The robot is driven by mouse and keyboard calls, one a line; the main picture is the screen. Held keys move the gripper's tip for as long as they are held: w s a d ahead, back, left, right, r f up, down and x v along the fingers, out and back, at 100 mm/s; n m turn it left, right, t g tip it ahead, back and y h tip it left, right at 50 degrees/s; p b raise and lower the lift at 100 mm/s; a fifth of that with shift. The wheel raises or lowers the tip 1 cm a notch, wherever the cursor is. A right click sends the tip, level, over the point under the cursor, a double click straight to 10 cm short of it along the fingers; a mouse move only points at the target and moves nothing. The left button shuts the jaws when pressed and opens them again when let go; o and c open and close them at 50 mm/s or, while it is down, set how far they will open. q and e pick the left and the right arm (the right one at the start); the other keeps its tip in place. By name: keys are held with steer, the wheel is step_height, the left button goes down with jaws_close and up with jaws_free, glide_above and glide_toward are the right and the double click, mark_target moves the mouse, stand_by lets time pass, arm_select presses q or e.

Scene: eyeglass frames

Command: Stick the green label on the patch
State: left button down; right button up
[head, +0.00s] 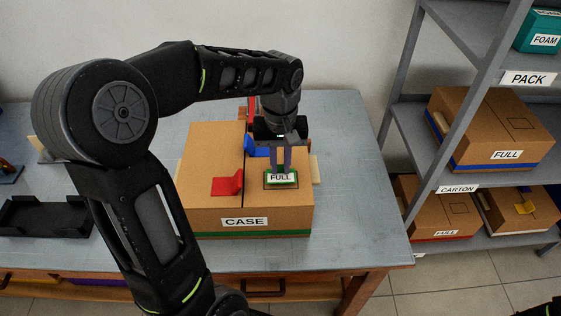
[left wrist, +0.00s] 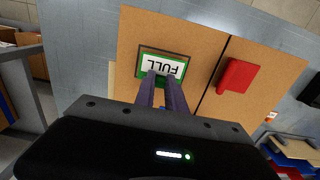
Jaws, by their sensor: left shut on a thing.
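The label lies over the outlined patch (head: 305,186) on top of the brown CASE box (head: 209,150). In the left wrist view the label (left wrist: 162,67) sits inside the dark patch outline, and the gripper fingertips (left wrist: 163,78) are at its near edge. I cannot tell whether the label fully touches the box top. My right gripper is not in view.
A red piece (head: 228,185) stands on the box top, left of the label. A blue piece (head: 257,150) is behind the gripper. A black tray (head: 45,217) lies at the table's left. A grey shelf (head: 405,120) with several cartons stands at the right.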

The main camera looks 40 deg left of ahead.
mark_target(280, 167)
arm_select(q)
steer(key=shift+f+b, duration=0.5)
steer(key=shift+f, duration=0.25)
steer(key=c, duration=1.3)
jaws_free()
steer(key=shift+r, duration=0.1)
steer(key=shift+r+p, duration=2.7)
steer(key=shift+r, duration=0.75)
